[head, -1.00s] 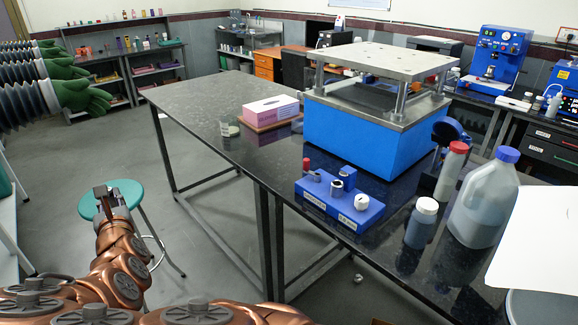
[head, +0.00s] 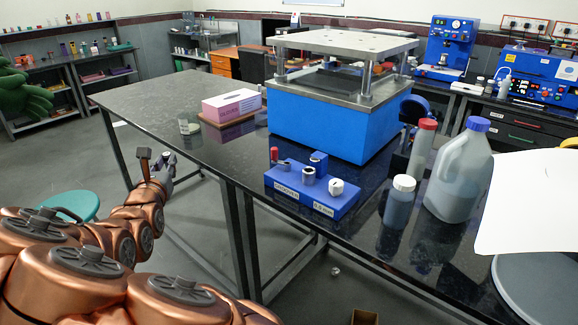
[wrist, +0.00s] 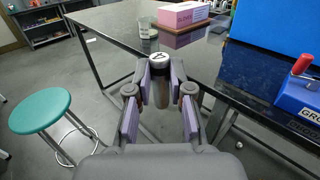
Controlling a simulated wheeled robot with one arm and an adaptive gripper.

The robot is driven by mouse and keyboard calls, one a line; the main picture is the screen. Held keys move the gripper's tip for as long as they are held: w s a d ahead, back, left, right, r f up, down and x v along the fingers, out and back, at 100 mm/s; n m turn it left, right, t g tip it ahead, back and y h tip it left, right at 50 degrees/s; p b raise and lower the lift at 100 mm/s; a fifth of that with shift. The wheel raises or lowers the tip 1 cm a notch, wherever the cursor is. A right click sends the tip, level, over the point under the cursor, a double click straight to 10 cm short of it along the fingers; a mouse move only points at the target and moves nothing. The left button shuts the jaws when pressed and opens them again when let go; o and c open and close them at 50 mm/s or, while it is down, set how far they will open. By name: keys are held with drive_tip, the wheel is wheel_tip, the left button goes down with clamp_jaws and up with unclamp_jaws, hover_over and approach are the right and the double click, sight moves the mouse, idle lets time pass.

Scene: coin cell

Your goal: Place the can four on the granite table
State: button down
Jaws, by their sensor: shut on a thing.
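My gripper (head: 160,168) is in front of the granite table's left side in the head view. In the wrist view my gripper (wrist: 161,88) is shut on can four (wrist: 160,61), a small grey cylinder with a pale top bearing a dark mark. The can stands upright between the purple finger pads, its lower part partly hidden by them. The granite table (head: 150,105) has a dark polished top; it also shows in the wrist view (wrist: 115,22). The can appears close to the table's near edge; its exact height above the top is unclear.
On the table are a glass beaker (head: 189,124), a pink box (head: 231,103), a blue press (head: 330,120), a blue fixture (head: 312,188), a white-capped bottle (head: 400,200) and a jug (head: 459,175). A teal stool (head: 72,206) stands left. The table's far left surface is clear.

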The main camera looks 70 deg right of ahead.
drive_tip(key=s+d+f+m+g+h+b, duration=0.1)
drive_tip(key=s+d+f+m+g+b, duration=0.2)
drive_tip(key=s+d, duration=0.5)
drive_tip(key=s+d+m+g+h, duration=0.1)
drive_tip(key=s+d+m+g, duration=0.2)
drive_tip(key=s+d+g, duration=0.55)
drive_tip(key=t+p, duration=0.3)
drive_tip(key=p, duration=0.1)
hover_over(245, 169)
wheel_tip(245, 169, down, 2)
drive_tip(key=shift+a+g, duration=0.1)
drive_tip(key=shift+g, duration=0.15)
drive_tip(key=shift+f+p, duration=0.4)
drive_tip(key=shift+f, duration=1.35)
drive_tip(key=shift+f, duration=0.2)
drive_tip(key=c, duration=1.1)
unclamp_jaws()
drive_tip(key=shift+o, duration=0.2)
drive_tip(key=shift+r, duration=0.1)
